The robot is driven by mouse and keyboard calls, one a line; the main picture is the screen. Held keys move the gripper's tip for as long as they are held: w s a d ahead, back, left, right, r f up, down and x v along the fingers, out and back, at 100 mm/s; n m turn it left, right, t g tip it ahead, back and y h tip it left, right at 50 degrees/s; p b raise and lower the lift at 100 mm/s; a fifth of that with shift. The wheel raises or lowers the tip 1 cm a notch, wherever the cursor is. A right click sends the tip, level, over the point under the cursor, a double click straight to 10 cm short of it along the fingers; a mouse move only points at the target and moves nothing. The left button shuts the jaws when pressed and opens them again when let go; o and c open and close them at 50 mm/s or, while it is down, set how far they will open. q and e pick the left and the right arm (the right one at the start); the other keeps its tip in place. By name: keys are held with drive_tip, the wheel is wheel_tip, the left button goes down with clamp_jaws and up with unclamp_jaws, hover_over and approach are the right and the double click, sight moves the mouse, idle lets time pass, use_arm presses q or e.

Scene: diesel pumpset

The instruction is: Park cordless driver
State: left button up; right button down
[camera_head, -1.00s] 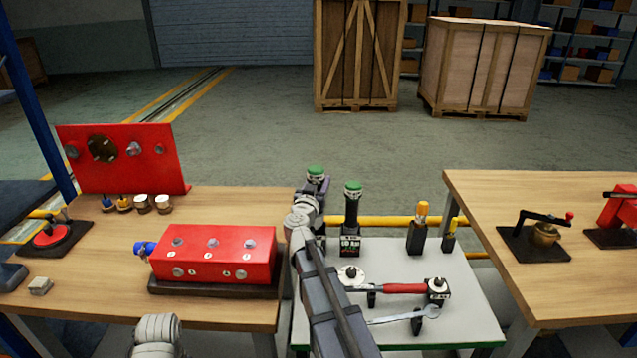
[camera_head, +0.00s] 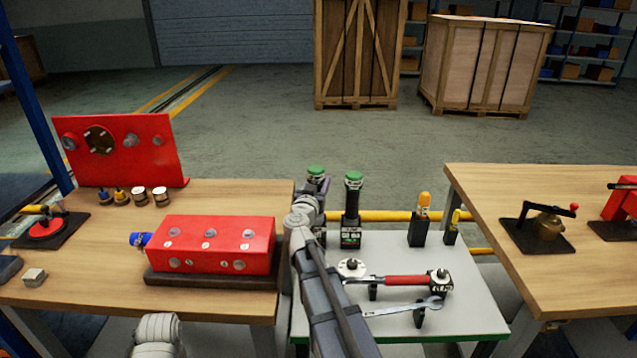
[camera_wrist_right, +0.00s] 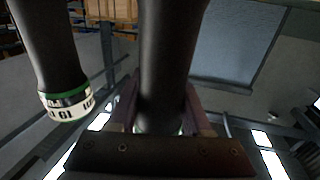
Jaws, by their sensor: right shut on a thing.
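A black cordless driver with a green top (camera_head: 316,171) stands upright in the jaws of my right gripper (camera_head: 314,186), at the back left of the grey side table. The gripper hides most of its body. In the right wrist view the dark shaft of the driver (camera_wrist_right: 165,60) lies between the jaws of my right gripper (camera_wrist_right: 160,118). A second, similar green-topped black driver (camera_head: 352,205) stands upright just to the right. Its dark body and label also show at left in the right wrist view (camera_wrist_right: 66,100).
The side table (camera_head: 470,300) also bears a red-handled wrench (camera_head: 405,281), a spanner (camera_head: 400,308) and two yellow-topped tools (camera_head: 423,205). A red block (camera_head: 212,245) sits on the left bench (camera_head: 220,312). A right bench (camera_head: 490,190) stands close by.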

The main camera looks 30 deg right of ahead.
drive_tip(key=shift+f+b, duration=1)
idle(0.7)
drive_tip(key=shift+c, duration=1.3)
unclamp_jaws()
drive_tip(key=v, duration=0.7)
drive_tip(key=shift+s+a, duration=0.3)
drive_tip(key=shift+r, duration=0.1)
